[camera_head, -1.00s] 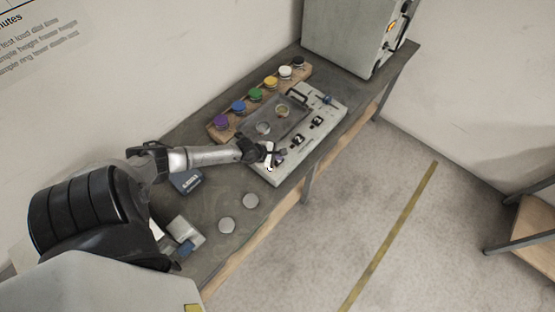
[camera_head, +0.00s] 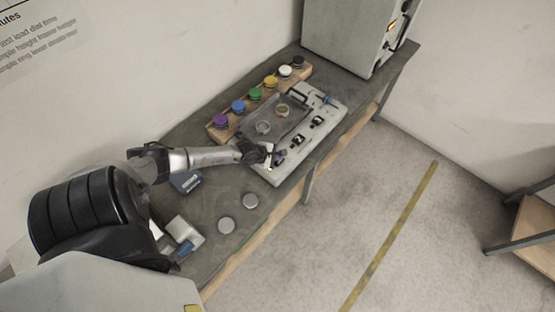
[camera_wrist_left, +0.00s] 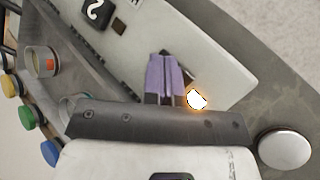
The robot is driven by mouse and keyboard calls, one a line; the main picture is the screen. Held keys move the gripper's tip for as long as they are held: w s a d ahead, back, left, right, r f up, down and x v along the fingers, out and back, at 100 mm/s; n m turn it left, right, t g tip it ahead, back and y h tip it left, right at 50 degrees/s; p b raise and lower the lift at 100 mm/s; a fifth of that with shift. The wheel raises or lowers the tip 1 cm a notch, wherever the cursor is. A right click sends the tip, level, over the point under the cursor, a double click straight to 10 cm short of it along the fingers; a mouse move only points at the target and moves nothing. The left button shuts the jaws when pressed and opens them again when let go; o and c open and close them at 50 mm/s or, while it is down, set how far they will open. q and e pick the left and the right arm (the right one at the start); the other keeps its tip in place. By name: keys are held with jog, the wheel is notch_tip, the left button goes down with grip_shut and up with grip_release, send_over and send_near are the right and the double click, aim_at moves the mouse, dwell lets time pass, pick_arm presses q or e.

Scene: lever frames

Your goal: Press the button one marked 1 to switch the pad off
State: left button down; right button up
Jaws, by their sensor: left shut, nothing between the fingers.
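The pale control panel (camera_head: 329,113) lies on the bench with a row of dark buttons along its front. The button marked 2 (camera_wrist_left: 95,12) shows in the left wrist view at the top. I cannot make out the button marked 1; my fingers cover the near end of the row. My left gripper (camera_head: 279,156) is shut and empty, low over that near end. Its purple fingertips show in the left wrist view (camera_wrist_left: 167,78), beside a glowing light (camera_wrist_left: 197,99). I cannot tell whether they touch anything. My right gripper is not in view.
A dark tray (camera_head: 283,108) with small round dishes sits on the panel. A wooden rack (camera_head: 216,134) of coloured-lid jars stands behind it. A large grey cabinet (camera_head: 345,35) stands at the far end.

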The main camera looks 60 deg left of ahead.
pick_arm(q)
jog(key=shift+f, duration=0.25)
dwell(0.4)
jog(key=shift+r, duration=0.2)
jog(key=shift+r+p, duration=0.5)
jog(key=shift+p, duration=0.05)
notch_tip(320, 180, up, 6)
jog(key=p, duration=0.6)
dwell(0.4)
